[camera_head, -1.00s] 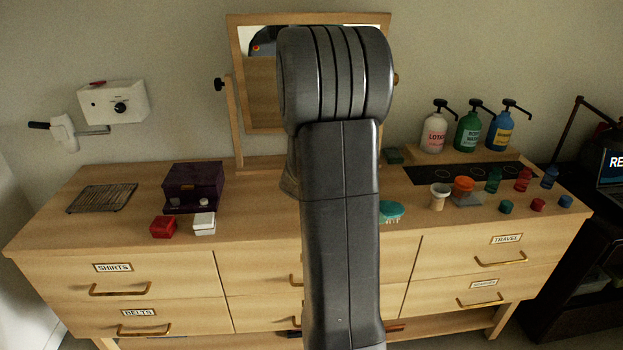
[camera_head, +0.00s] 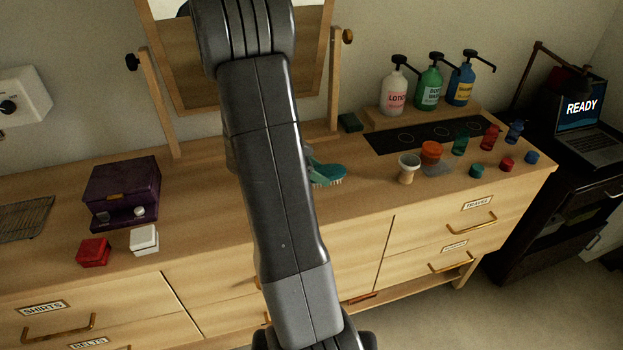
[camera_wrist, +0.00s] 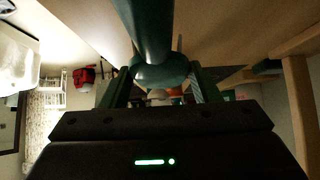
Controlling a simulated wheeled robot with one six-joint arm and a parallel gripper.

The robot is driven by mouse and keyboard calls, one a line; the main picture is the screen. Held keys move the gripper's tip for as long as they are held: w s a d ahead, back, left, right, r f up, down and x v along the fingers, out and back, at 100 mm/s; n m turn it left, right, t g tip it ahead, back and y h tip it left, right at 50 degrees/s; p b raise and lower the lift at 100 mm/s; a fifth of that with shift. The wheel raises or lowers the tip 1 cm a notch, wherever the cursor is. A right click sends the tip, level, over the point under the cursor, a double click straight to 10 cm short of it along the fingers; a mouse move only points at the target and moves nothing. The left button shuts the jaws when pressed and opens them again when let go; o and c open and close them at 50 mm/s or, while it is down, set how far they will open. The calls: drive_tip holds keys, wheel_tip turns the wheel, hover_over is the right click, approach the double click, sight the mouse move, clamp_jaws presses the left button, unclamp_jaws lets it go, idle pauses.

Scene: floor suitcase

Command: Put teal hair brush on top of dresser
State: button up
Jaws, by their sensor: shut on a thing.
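The teal hair brush (camera_head: 328,174) shows just right of my arm in the head view, at the dresser top, with pale bristles facing down. Its other end is hidden behind my arm. In the wrist view, the brush's teal handle (camera_wrist: 147,28) runs from the top edge down between the fingers of my gripper (camera_wrist: 160,76), which is shut on it. The wooden dresser (camera_head: 215,205) stands in front of me, and the brush is over its top or touching it; I cannot tell which. My gripper is hidden behind my arm in the head view.
A purple box (camera_head: 122,192), a red box (camera_head: 93,252) and a white box (camera_head: 144,239) stand left. A cream cup (camera_head: 408,168), an orange-topped container (camera_head: 432,152) and small bottles stand right. Pump bottles (camera_head: 428,88) and a mirror (camera_head: 160,60) are behind. The front middle top is clear.

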wheel_tip(320, 180, down, 4)
drive_tip(key=shift+r, duration=0.1)
drive_tip(key=shift+f, duration=0.25)
drive_tip(key=o, duration=1)
drive_tip(key=shift+r, duration=0.15)
drive_tip(key=shift+r+p, duration=0.15)
drive_tip(key=shift+p, duration=0.15)
drive_tip(key=b+v, duration=0.2)
drive_tip(key=v, duration=1)
